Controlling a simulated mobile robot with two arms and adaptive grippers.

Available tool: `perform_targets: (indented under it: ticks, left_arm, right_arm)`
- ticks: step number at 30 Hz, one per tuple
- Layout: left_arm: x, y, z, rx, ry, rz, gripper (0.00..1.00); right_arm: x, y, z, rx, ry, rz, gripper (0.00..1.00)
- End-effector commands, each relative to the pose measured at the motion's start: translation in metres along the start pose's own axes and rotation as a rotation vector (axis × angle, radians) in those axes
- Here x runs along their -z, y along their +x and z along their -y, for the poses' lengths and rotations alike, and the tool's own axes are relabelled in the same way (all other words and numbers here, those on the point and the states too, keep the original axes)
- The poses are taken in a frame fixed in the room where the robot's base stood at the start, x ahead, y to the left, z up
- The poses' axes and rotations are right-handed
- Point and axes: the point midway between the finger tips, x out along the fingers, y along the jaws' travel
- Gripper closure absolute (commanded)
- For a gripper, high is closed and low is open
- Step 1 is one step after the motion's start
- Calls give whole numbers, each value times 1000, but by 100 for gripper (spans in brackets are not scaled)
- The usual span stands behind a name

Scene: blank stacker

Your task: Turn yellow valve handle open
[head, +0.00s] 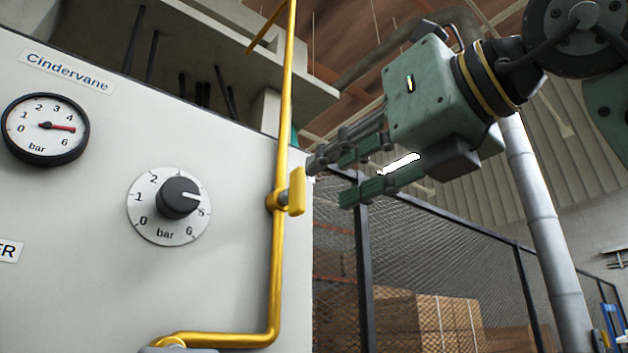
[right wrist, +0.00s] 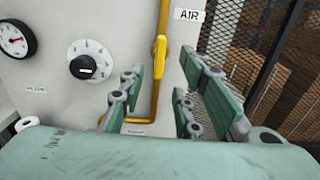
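The yellow valve handle (head: 297,191) is a short lever on the yellow pipe (head: 284,100) at the right edge of the white panel. It stands upright, about parallel to the pipe. In the right wrist view the handle (right wrist: 160,52) shows ahead, between the lines of the fingers. My right gripper (head: 328,181) is open and empty, its green fingers reaching from the right towards the handle with a small gap. It also shows in the right wrist view (right wrist: 160,78), fingers spread on both sides of the pipe. My left gripper is not in view.
The white panel (head: 230,290) carries a pressure gauge (head: 46,128) and a black knob dial (head: 178,198) left of the pipe. An AIR label (right wrist: 188,15) is right of the pipe. A mesh fence (head: 450,250) and stacked boxes (head: 420,318) stand behind.

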Motion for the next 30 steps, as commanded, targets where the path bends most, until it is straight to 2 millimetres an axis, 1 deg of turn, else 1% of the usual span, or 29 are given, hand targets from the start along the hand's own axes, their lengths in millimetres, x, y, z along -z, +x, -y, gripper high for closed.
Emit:
perform_targets:
  ticks: [1,3,6,9,14,30]
  left_arm:
    - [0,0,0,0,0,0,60]
    - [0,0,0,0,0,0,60]
    - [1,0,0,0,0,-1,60]
    - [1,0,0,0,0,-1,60]
    - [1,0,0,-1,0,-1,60]
    - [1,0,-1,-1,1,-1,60]
  right_arm:
    - [-1,-12,1,1,1,3,70]
    - [0,-24,0,1,0,3,70]
    - [0,-39,0,0,0,1,70]
    - [0,-47,0,0,0,1,70]
    - [0,-52,0,0,1,-1,70]
    - [0,-52,0,0,1,-1,70]
